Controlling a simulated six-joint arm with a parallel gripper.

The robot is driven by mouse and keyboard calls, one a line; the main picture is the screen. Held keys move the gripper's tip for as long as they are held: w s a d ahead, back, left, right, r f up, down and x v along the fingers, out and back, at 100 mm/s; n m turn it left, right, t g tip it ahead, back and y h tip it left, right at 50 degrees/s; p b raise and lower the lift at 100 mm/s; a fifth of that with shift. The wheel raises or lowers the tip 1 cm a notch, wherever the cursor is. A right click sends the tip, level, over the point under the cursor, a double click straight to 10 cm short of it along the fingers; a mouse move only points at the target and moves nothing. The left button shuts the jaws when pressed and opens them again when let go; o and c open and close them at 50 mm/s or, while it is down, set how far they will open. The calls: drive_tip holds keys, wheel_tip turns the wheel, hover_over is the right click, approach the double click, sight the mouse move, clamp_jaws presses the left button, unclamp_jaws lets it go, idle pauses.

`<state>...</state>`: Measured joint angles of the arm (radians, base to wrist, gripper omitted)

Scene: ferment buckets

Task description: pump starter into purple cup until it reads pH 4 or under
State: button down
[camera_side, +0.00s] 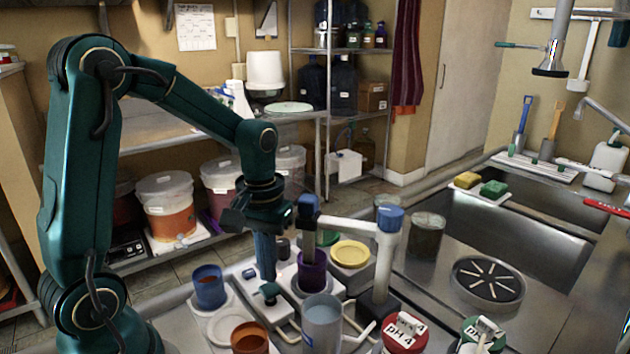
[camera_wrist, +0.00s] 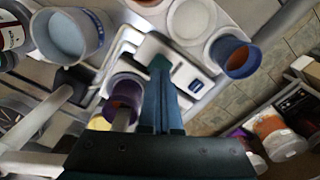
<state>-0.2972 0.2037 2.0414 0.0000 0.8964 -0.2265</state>
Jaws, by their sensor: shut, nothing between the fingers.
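The purple cup (camera_side: 312,272) stands upright under the white spout arm of a blue-capped stand; it also shows in the wrist view (camera_wrist: 122,92), with something orange-brown inside. My gripper (camera_side: 267,280) points straight down, left of the purple cup, with its fingers together and empty. The fingertips (camera_wrist: 160,72) are just over a small dark green piece (camera_side: 269,291) on a white device (camera_side: 262,308); I cannot tell whether they touch it. No pH reading is legible. A blue cup (camera_side: 210,287) with reddish contents stands left of the white device.
A pale blue cup (camera_side: 322,322) and an orange cup (camera_side: 250,338) stand in front. A red-lidded pH 4 jar (camera_side: 405,335) and a green-lidded jar (camera_side: 484,334) are at front right. A yellow dish (camera_side: 351,254) lies behind. The blue-capped post (camera_side: 388,245) stands close right.

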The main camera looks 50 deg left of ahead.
drive_tip(key=shift+f, duration=0.15)
idle(0.3)
drive_tip(key=shift+f, duration=1.3)
drive_tip(key=shift+r, duration=3.55)
drive_tip(key=shift+s+d+f+m, duration=0.1)
drive_tip(key=shift+s+f+m, duration=0.15)
drive_tip(key=shift+m, duration=0.05)
drive_tip(key=s+d+r+m+t, duration=0.4)
drive_tip(key=s+d+m+t, duration=0.1)
drive_tip(key=s+d, duration=0.2)
drive_tip(key=shift+s+r+t, duration=0.15)
drive_tip(key=shift+r+t, duration=0.05)
drive_tip(key=shift+t, duration=0.1)
